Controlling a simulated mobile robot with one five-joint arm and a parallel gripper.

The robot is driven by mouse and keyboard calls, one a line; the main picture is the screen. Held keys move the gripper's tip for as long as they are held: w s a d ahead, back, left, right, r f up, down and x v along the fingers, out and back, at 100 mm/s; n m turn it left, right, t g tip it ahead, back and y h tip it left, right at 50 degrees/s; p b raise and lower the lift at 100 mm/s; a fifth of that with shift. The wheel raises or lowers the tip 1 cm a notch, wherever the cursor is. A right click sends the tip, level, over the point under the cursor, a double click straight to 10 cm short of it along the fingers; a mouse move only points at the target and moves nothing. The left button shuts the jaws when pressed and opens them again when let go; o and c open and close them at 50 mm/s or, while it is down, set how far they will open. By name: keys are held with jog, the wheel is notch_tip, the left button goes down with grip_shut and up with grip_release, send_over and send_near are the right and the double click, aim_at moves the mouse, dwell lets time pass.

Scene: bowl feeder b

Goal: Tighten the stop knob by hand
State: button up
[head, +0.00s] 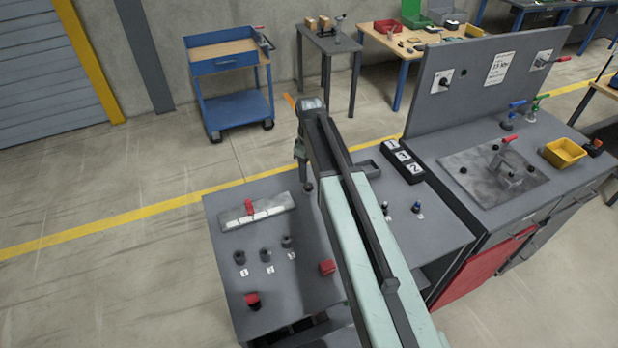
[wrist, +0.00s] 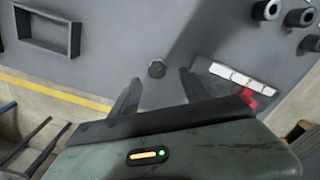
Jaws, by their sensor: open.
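My gripper (wrist: 160,75) is open, with one finger to the left of the knob and one to the right. The fingers look apart from the knob, and nothing is held. In the head view my gripper (head: 301,162) points down over the table, its fingers hard to make out.
A plate with a white strip (head: 262,214) and red piece (head: 249,207) lies left of the knob. A small dark tray (head: 372,168) is right of my arm.

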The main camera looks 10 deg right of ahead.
aim_at(309, 185)
jog(key=shift+w+r+n, duration=0.15)
jog(key=shift+w+n, duration=0.25)
jog(key=shift+w, duration=0.35)
notch_tip(309, 185, down, 8)
jog(key=b, duration=0.8)
jog(key=shift+s, duration=0.1)
jog(key=shift+r, duration=0.1)
grip_shut()
jog(key=shift+d, duration=0.1)
